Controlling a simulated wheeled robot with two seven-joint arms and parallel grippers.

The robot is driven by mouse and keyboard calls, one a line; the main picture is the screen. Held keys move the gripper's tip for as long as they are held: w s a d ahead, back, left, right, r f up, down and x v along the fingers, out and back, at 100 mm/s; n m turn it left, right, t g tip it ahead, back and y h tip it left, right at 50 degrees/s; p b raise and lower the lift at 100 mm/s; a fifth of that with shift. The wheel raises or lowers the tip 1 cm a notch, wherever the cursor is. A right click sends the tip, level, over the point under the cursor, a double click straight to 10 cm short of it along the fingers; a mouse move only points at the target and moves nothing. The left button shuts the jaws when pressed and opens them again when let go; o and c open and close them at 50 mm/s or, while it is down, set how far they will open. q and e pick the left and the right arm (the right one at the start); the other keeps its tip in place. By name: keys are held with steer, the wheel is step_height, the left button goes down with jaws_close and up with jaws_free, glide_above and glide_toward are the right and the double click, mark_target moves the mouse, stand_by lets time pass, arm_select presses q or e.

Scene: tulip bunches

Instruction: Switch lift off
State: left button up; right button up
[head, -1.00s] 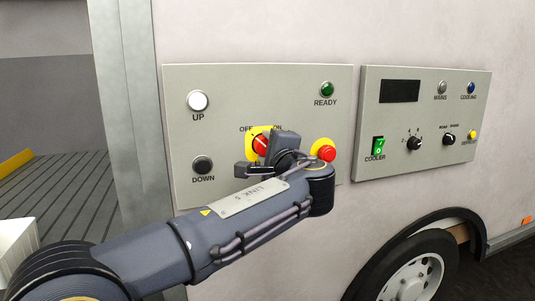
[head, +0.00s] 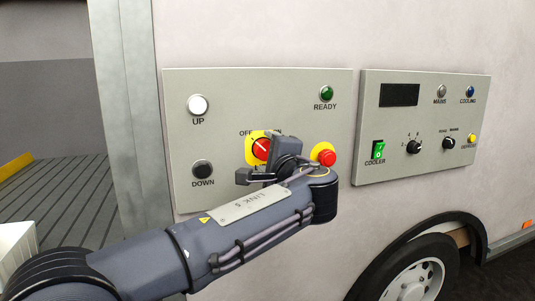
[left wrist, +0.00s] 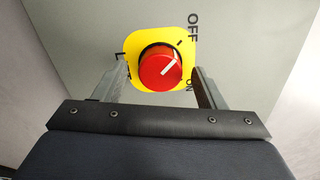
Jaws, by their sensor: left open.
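The lift's rotary switch is a red knob with a white pointer line on a yellow plate. It shows in the head view (head: 261,149) and the left wrist view (left wrist: 158,72). OFF and ON are printed beside it. In the left wrist view the pointer slants up and right, on the side of those two labels; I cannot tell its exact setting. My left gripper (left wrist: 160,78) is open, with one finger on each side of the knob and visible gaps. In the head view my left gripper (head: 268,160) hides part of the plate and ON label. My right gripper is out of view.
The grey lift panel (head: 245,95) also has a white UP button (head: 198,105), black DOWN button (head: 202,169), green READY lamp (head: 326,93) and a red button (head: 327,158) close to my wrist. A cooler panel (head: 425,128) is at right.

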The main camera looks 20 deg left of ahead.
arm_select(q)
steer(key=v, duration=0.7)
